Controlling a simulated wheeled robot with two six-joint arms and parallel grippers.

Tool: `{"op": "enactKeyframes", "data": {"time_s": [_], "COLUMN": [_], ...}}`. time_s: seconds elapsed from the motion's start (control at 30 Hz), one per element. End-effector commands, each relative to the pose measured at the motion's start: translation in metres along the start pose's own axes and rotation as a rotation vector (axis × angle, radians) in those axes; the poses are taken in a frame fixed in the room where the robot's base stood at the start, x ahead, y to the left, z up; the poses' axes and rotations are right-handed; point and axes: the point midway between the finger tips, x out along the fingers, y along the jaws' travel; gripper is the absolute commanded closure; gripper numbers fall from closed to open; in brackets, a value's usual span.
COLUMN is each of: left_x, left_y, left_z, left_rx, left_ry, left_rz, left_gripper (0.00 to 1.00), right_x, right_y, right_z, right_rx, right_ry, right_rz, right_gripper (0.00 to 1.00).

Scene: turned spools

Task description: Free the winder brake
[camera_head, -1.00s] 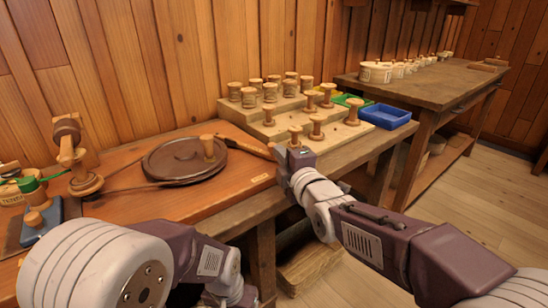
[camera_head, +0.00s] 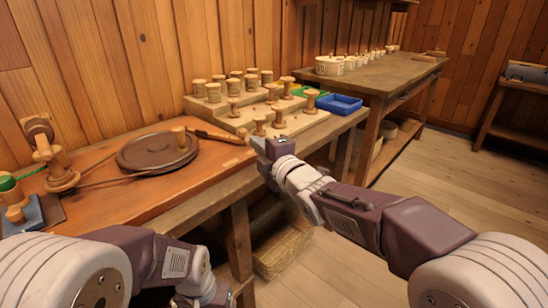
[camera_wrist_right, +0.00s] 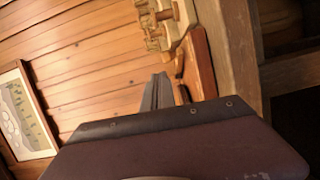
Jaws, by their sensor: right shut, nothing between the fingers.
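A round dark-brown turntable disc (camera_head: 150,155) with an upright wooden knob (camera_head: 179,137) lies on the orange-brown bench board. A lever with a wooden handle (camera_head: 215,135) reaches from its right side. To the left stands a wooden winder post (camera_head: 58,165), with a thin dark rod (camera_head: 112,180) running towards the disc. Which part is the brake I cannot tell. My right gripper (camera_head: 261,142) is shut and empty, over the bench's front edge to the right of the lever. Its shut fingers show in the right wrist view (camera_wrist_right: 158,92).
A second bench (camera_head: 395,78) holds white tubs (camera_head: 330,66). A blue-based device (camera_head: 30,220) sits at the left. A framed picture (camera_wrist_right: 25,110) hangs on the wall.

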Motion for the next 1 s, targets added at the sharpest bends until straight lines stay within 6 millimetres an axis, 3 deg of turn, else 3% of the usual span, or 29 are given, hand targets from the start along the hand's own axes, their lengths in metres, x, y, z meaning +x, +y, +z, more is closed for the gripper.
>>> {"op": "enactKeyframes", "data": {"time_s": [0.1,0.3,0.77,0.83,0.9,0.97,1.0], "left_x": [-0.01,-0.018,-0.019,-0.019,-0.019,-0.019,-0.019], "left_y": [0.0,0.0,0.0,0.0,0.0,0.0,0.0], "left_z": [-0.002,-0.003,-0.003,-0.003,-0.003,-0.003,-0.003], "left_rx": [0.0,0.0,0.0,0.0,0.0,0.0,0.0], "left_ry": [0.001,0.001,0.001,0.001,0.001,0.001,0.001], "left_rz": [0.0,0.0,0.0,0.0,0.0,0.0,0.0], "left_gripper": [0.29,0.29,0.29,0.29,0.29,0.29,0.29], "right_x": [-0.028,-0.058,-0.068,-0.07,-0.077,-0.089,-0.102], "right_y": [0.003,0.003,0.001,0.0,-0.01,-0.039,-0.066], "right_z": [0.012,0.023,0.026,0.038,0.07,0.103,0.125], "right_rx": [-0.001,-0.001,0.0,0.001,0.016,0.075,0.157], "right_ry": [-0.005,-0.004,-0.002,-0.026,-0.095,-0.188,-0.264], "right_rz": [-0.004,-0.004,-0.003,-0.003,-0.024,-0.092,-0.16], "right_gripper": [1.0,1.0,1.0,1.0,1.0,1.0,1.0]}}
